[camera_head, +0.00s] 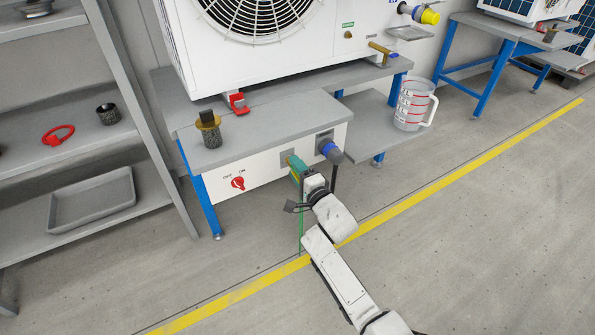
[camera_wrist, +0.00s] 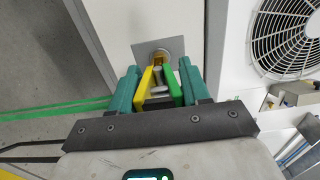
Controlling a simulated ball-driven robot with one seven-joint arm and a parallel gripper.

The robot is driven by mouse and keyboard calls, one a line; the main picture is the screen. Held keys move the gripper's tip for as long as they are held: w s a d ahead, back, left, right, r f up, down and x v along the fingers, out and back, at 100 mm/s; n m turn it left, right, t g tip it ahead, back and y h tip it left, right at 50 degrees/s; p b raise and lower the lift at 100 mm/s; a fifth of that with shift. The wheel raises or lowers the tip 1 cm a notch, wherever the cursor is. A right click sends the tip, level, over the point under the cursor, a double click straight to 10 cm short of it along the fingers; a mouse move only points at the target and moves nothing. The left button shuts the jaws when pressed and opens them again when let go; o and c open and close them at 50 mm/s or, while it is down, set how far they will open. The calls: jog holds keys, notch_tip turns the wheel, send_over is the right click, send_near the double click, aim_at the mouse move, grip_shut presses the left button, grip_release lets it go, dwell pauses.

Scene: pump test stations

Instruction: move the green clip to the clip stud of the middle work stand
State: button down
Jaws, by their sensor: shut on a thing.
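The green clip (camera_wrist: 174,84), with one yellow and one green side, sits between the teal fingers of my gripper (camera_wrist: 160,92) in the wrist view. My gripper is shut on it. A brass stud (camera_wrist: 160,58) on a square grey plate (camera_wrist: 146,47) lies just beyond the clip's tip; I cannot tell whether the clip grips it. In the head view, my gripper (camera_head: 299,172) is at the white front panel of the work stand (camera_head: 262,165), by the stud's grey plate (camera_head: 286,155). A green cable (camera_head: 302,228) hangs below it.
A blue connector (camera_head: 328,149) is on the same panel, close right of my gripper. A red OFF/ON knob (camera_head: 238,183) is to the left. The fan unit (camera_head: 290,45) stands behind, a measuring jug (camera_head: 412,104) right, a shelf (camera_head: 85,150) left. Floor is clear.

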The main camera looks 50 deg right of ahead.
jog(key=shift+w, duration=0.25)
jog(key=shift+c, duration=2.3)
grip_release()
jog(key=shift+d, duration=0.1)
jog(key=p+v, duration=0.5)
jog(key=v, duration=0.5)
jog(key=shift+s+p, duration=0.35)
